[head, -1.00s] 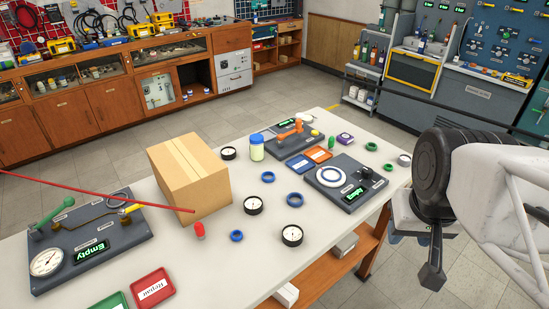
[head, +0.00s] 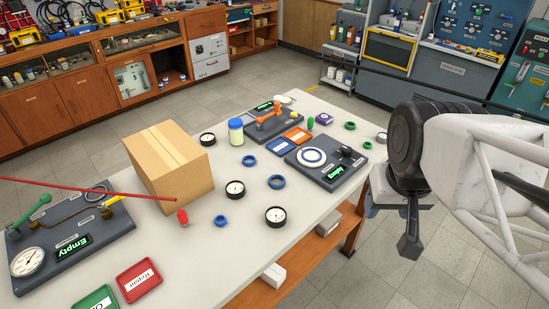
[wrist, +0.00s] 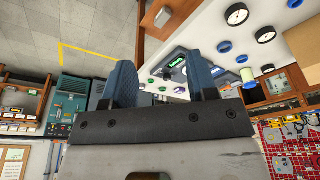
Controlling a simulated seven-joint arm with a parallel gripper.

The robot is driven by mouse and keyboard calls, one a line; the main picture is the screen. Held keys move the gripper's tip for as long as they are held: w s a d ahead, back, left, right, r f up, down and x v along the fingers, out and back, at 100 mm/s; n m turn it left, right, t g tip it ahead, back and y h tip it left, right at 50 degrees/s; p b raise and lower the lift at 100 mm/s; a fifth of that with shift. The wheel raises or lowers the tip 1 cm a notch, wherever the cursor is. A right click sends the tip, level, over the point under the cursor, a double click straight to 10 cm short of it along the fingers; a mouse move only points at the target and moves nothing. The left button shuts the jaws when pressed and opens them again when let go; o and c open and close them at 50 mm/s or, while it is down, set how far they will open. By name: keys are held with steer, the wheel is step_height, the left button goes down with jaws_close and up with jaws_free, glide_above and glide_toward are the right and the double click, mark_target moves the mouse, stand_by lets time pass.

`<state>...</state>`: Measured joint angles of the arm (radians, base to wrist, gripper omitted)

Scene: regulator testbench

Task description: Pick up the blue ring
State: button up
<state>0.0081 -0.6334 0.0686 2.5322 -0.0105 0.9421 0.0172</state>
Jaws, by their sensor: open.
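Three blue rings lie flat on the white table. One blue ring (head: 220,221) is near the front edge beside the box, a second blue ring (head: 277,182) is in the middle, and a third blue ring (head: 249,160) is farther back. In the wrist view, blue rings (wrist: 225,47) show beyond the fingers, upper right. My gripper (head: 409,240) is off the table's right side, apart from all the rings. Its two blue-grey fingers (wrist: 162,82) are spread with nothing between them in the wrist view.
A cardboard box (head: 170,165) stands left of the rings. Black gauges (head: 276,216) lie among the rings. A grey panel (head: 327,160) with a white ring is at right. A red tray (head: 138,280) and another grey panel (head: 65,240) are at left.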

steer(key=shift+o, duration=0.5)
steer(key=w+a+f+n+g, duration=0.1)
steer(key=w+a+f+n, duration=0.15)
steer(key=w+a, duration=0.45)
steer(key=w+a+f+n, duration=0.1)
steer(key=w+a+f, duration=0.2)
steer(key=w+a, duration=0.4)
steer(key=w+a+f+n, duration=0.1)
steer(key=a+f, duration=0.5)
steer(key=a, duration=0.4)
steer(key=w+a+f+n+g, duration=0.1)
steer(key=a+f+n, duration=0.1)
steer(key=a+f, duration=0.4)
steer(key=a, duration=0.5)
steer(key=shift+g, duration=0.3)
steer(key=shift+f, duration=0.1)
steer(key=shift+f, duration=1.15)
